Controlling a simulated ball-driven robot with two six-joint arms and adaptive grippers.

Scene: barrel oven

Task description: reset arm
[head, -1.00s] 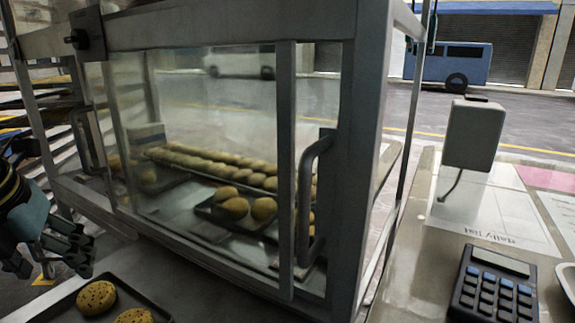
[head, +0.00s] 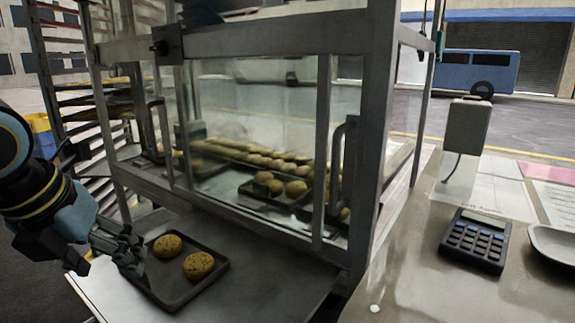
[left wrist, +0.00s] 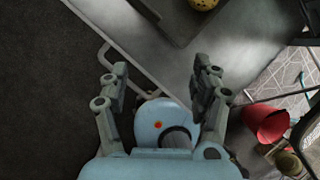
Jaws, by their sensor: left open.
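My left gripper (head: 105,262) is at the left in the head view, at the left edge of a dark tray (head: 178,297) with two round speckled buns. One bun (head: 167,246) is at the back of the tray and the other (head: 199,265) nearer the right. In the left wrist view my left gripper (left wrist: 160,72) has its fingers spread with nothing between them. A speckled bun (left wrist: 203,3) shows there at the top edge, apart from the fingers. My right gripper is not in view.
A glass-fronted cabinet (head: 255,222) with trays of bread stands behind the metal shelf (head: 250,290). A rack (head: 75,85) stands at the left. A calculator (head: 477,240) and plate (head: 556,243) are on the right counter. A red container (left wrist: 265,122) is at the right in the wrist view.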

